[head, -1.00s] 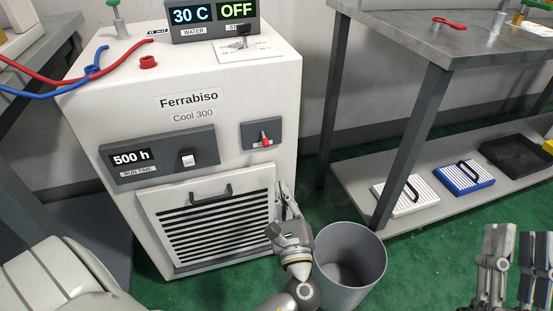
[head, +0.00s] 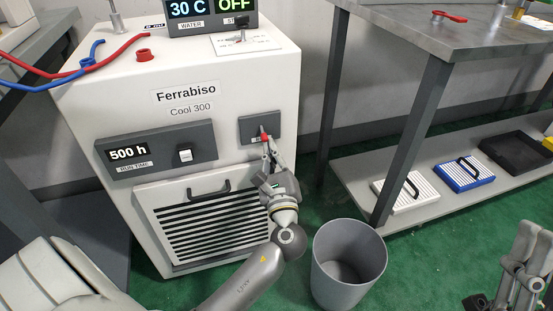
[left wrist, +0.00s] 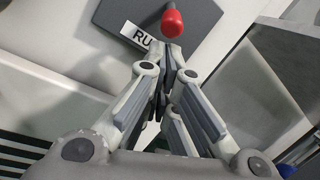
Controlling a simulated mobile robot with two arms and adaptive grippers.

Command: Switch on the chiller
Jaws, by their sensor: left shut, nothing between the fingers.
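The chiller (head: 185,75) is a white box marked Ferrabiso Cool 300. Its top display (head: 210,8) reads 30 C and OFF. A red-tipped lever switch (head: 264,138) sits on a small grey panel (head: 247,130) at the chiller's front right. In the left wrist view the red knob (left wrist: 172,23) shows just beyond the fingertips, beside a label starting RU. My left gripper (head: 271,150) is shut and empty, just below the lever; I cannot tell whether it touches. My right gripper (head: 525,262) is at the bottom right, away from the chiller, its fingertips unclear.
A grey bin (head: 348,262) stands on the green floor right of my left arm. A metal table (head: 440,45) with a lower shelf (head: 400,215) is at the right. Red and blue hoses (head: 70,78) lie at the chiller's top left.

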